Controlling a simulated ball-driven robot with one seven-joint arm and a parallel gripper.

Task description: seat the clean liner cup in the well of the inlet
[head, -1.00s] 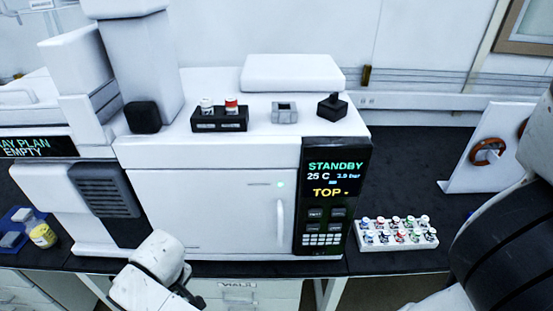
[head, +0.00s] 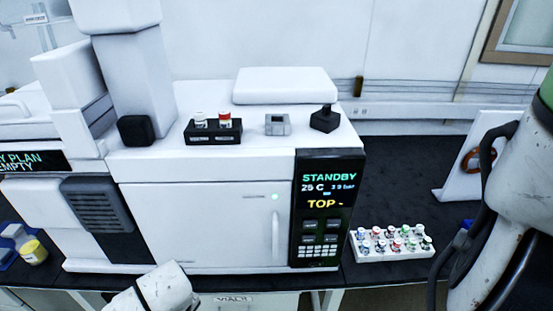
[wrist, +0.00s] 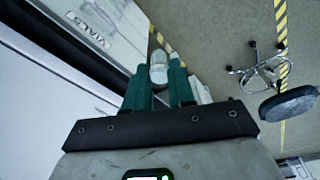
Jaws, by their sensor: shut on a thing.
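In the wrist view my gripper (wrist: 159,84) has its teal fingers shut on a small pale cup (wrist: 158,68), which looks like the liner cup. Its far end shows between the fingertips, over the floor in front of the bench. In the head view the inlet (head: 277,124) is a small grey square block on top of the white instrument, with a darker well in its top. The cup is well apart from it. The gripper and the cup do not show in the head view.
A black rack (head: 213,134) with a white-topped and a red-topped vial stands left of the inlet. A black knobbed piece (head: 324,118) stands right of it. A white rack of several vials (head: 388,252) sits on the dark bench. The wrist view shows a stool (wrist: 288,103).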

